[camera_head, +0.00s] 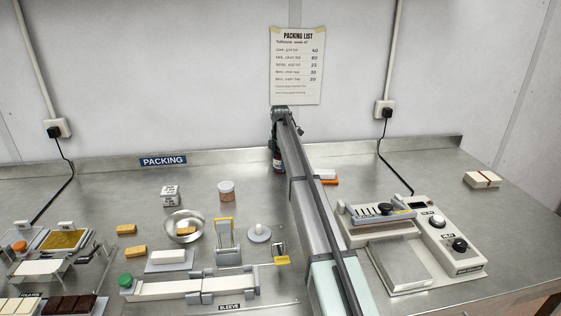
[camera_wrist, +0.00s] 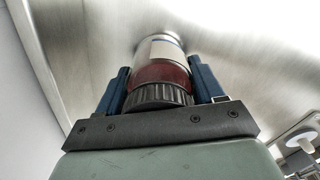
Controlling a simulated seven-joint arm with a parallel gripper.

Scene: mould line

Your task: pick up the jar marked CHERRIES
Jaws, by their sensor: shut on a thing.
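A jar with dark red contents, a pale label and a black ribbed lid (camera_wrist: 160,75) is between the two blue fingers of my gripper (camera_wrist: 160,70) in the wrist view. My gripper is shut on it, one finger on each side. In the head view the jar (camera_head: 277,160) shows small at the far end of my arm, near the back of the steel counter, partly hidden by the arm. The writing on its label cannot be read. I cannot tell whether its base touches the counter.
A sealing machine (camera_head: 410,240) stands to the right. An orange-and-white item (camera_head: 326,177) lies just right of the arm.

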